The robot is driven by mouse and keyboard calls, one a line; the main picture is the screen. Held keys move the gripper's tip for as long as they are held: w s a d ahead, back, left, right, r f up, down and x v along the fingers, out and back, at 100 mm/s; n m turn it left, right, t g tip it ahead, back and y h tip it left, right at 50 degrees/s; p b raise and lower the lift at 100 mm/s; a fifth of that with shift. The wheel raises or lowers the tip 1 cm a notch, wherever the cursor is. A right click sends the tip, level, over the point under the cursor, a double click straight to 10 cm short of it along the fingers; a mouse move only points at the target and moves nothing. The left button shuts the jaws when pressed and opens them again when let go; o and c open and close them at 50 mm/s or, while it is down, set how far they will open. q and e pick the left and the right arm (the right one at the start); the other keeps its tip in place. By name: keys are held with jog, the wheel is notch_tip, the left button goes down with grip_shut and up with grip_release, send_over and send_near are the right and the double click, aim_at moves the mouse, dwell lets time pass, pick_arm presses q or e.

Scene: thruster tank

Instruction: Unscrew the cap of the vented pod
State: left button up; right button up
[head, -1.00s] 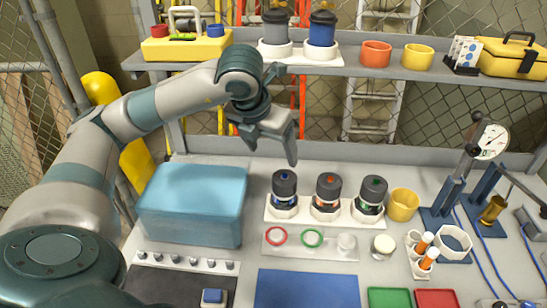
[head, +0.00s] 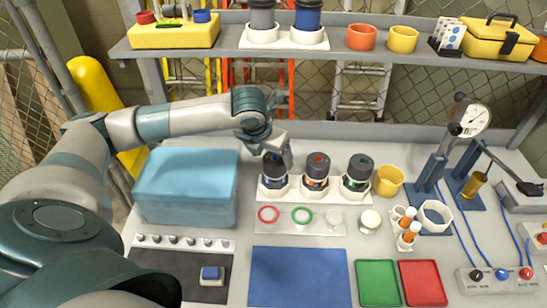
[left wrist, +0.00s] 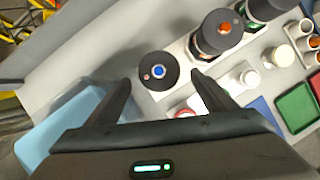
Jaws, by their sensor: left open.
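Three dark-capped pods stand in a white rack (head: 292,195) on the bench. They are the blue-marked pod (head: 272,180), the orange-marked pod (head: 317,168) and the green-marked pod (head: 358,170). I cannot tell by name which is the vented one. My left gripper (head: 276,157) is open at the blue-marked pod and partly hides its cap. In the left wrist view, the blue-marked cap (left wrist: 158,72) shows from above, with a small reddish dot near its rim. It lies between and slightly beyond the open fingertips (left wrist: 162,82); I see no grip on it. My right gripper is not in view.
A blue bin (head: 187,187) stands left of the rack. A plate with a red ring (head: 268,214) and a green ring (head: 302,216) lies in front. A yellow cup (head: 389,181) stands at right. The shelf (head: 200,50) runs behind. The blue mat (head: 300,277) is clear.

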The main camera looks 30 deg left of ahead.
aim_at(273, 161)
pick_arm(q)
jog(key=shift+p+x, duration=0.65)
jog(key=shift+x, duration=1.55)
jog(key=shift+c, duration=0.3)
jog(key=shift+a, duration=0.1)
jog(key=c, duration=1)
